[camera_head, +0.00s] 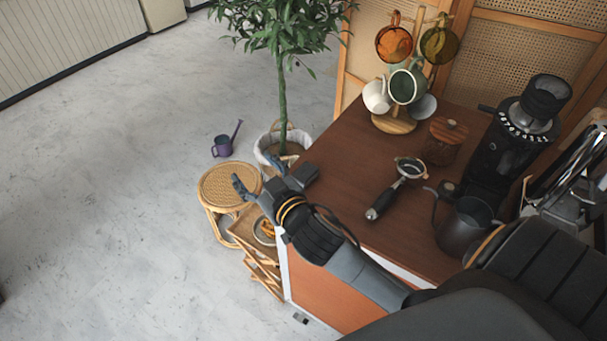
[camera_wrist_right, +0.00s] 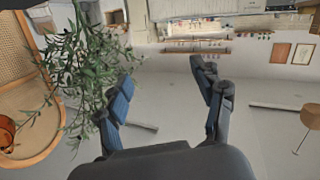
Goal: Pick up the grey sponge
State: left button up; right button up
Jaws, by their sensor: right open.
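My right gripper (camera_head: 256,173) reaches over the left end of the brown counter (camera_head: 352,150), its fingers spread and pointing past the edge toward the stool and plant. In the right wrist view the gripper (camera_wrist_right: 163,82) is open with nothing between its fingers. A dark grey block shape (camera_head: 303,176) shows close beside the gripper's base at the counter's left end. I cannot tell whether it is the grey sponge or part of my gripper. No sponge shows clearly in the right wrist view. My left gripper is not in view.
A portafilter (camera_head: 396,188), wooden-lidded jar (camera_head: 444,140), mug tree (camera_head: 394,122), grinder (camera_head: 502,145) and dark pitcher (camera_head: 466,226) stand on the counter. A potted plant (camera_head: 281,100), rattan stool (camera_head: 228,187) and purple watering can (camera_head: 222,146) stand on the floor beyond the edge.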

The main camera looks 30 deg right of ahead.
jog(key=w+a+r+n+t+y, duration=0.2)
jog(key=a+r+n+y, duration=0.25)
jog(key=r, duration=0.25)
jog(key=w+a+r+n+t+y, duration=0.1)
jog(key=a+r+n+t+y, duration=0.1)
jog(key=a+r+n+y, duration=0.35)
jog(key=s+a+r+n+g+y, duration=0.2)
jog(key=a+r+n+g+y, duration=0.2)
jog(key=a+n+g+y, duration=0.3)
jog(key=n+g+h, duration=0.2)
jog(key=g+h, duration=1.1)
jog(key=h, duration=0.4)
send_over(305, 172)
notch_tip(305, 172, down, 12)
jog(key=f+p, duration=0.1)
jog(key=f, duration=0.6)
jog(key=shift+s+d+p, duration=0.1)
jog(key=shift+d+p, duration=0.1)
jog(key=shift+p, duration=0.2)
jog(key=shift+f, duration=0.6)
jog(key=shift+a+f+p, duration=0.1)
jog(key=shift+f+p, duration=0.2)
jog(key=shift+p, duration=0.05)
notch_tip(305, 172, down, 4)
jog(key=shift+a+r+p, duration=0.1)
jog(key=shift+r+p, duration=0.05)
jog(key=shift+p, duration=0.65)
jog(key=shift+w+f, duration=0.2)
jog(key=shift+f, duration=0.3)
jog(key=c, duration=1.1)
